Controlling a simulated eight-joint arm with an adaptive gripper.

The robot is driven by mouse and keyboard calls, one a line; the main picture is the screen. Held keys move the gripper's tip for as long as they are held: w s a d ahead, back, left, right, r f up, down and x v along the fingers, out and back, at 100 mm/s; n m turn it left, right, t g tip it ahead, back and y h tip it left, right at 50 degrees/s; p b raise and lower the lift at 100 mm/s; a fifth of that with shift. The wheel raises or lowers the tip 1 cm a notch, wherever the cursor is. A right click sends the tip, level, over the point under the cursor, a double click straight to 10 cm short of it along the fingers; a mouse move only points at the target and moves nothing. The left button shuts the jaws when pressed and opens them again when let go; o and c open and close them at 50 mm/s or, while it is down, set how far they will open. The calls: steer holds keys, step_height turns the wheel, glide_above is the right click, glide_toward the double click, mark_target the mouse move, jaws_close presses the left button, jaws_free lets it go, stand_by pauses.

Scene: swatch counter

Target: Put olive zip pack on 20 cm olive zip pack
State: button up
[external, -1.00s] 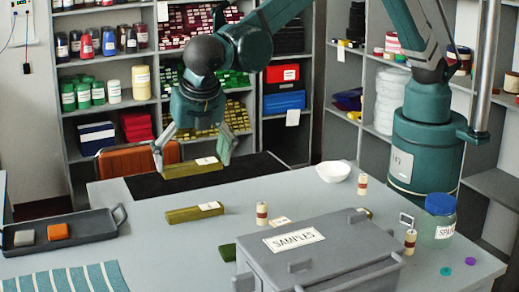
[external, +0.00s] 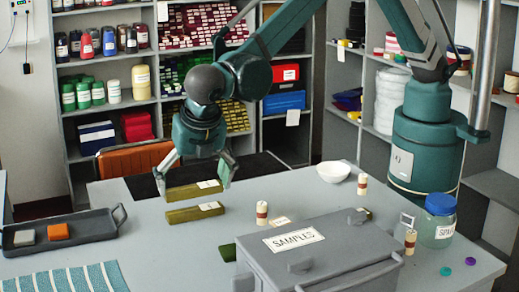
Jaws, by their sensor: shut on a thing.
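My gripper (external: 193,182) is shut on an olive zip pack (external: 190,192), a long olive block with a white label, and holds it by its ends. A second olive zip pack (external: 190,214), also long with a white label, lies on the grey counter. The held pack is just above and behind the lying pack in the picture; whether they touch is hard to tell. I cannot read the labels, so I cannot tell which is the 20 cm one.
A grey SAMPLES box (external: 335,262) stands at front right, partly hiding a green piece (external: 228,252). A dark tray (external: 90,230) holds small blocks at left. A thread spool (external: 262,213), a white bowl (external: 333,171) and a jar (external: 438,222) also stand on the counter.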

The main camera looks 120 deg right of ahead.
mark_target(195, 189)
steer(key=shift+f, duration=0.1)
steer(key=shift+f, duration=1.75)
steer(key=shift+f, duration=0.15)
steer(key=o, duration=0.7)
steer(key=v, duration=1.2)
steer(key=shift+b, duration=0.35)
